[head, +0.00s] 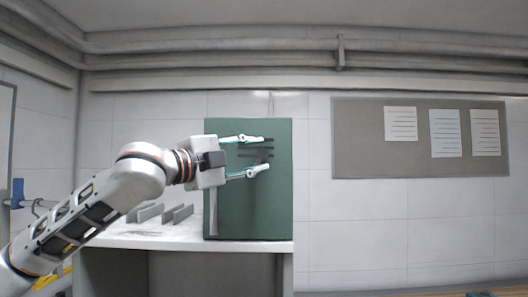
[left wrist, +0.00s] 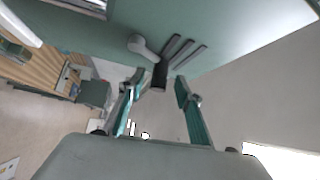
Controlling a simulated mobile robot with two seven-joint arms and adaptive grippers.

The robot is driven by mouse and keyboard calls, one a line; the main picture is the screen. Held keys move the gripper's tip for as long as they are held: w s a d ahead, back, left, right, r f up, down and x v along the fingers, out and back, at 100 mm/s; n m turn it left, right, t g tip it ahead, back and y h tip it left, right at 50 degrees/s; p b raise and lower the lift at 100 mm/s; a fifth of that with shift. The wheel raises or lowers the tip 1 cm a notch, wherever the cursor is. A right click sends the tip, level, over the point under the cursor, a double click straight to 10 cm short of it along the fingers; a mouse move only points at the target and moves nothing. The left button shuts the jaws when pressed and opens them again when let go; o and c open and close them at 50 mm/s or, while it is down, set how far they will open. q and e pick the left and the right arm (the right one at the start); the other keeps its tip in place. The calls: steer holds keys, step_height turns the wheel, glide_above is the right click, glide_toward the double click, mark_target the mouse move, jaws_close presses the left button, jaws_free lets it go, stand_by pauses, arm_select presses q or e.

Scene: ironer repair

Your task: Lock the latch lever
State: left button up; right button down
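The latch lever (left wrist: 159,74) shows in the left wrist view on the green panel, with a round grey pivot (left wrist: 138,43) and a dark grip at its end. In the head view the lever (head: 263,157) is a small dark shape, partly hidden by my gripper. My left gripper (head: 260,154) is open in front of the green cabinet (head: 250,215). In the left wrist view its fingertips (left wrist: 161,84) stand apart on either side of the dark grip. I cannot tell whether either finger touches it. My right gripper is in neither view.
Dark slots (left wrist: 181,48) lie beside the lever on the panel. The cabinet stands on a white counter (head: 130,238) with several grey plates (head: 178,213) left of it. A notice board (head: 360,140) hangs on the wall at right. The space right of the cabinet is clear.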

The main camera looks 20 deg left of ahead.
arm_select(q)
steer(key=shift+x, duration=1.2)
steer(key=shift+w+d, duration=0.2)
steer(key=shift+w, duration=0.1)
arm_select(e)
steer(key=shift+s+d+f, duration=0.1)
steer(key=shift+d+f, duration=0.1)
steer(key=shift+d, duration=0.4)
arm_select(q)
jaws_close()
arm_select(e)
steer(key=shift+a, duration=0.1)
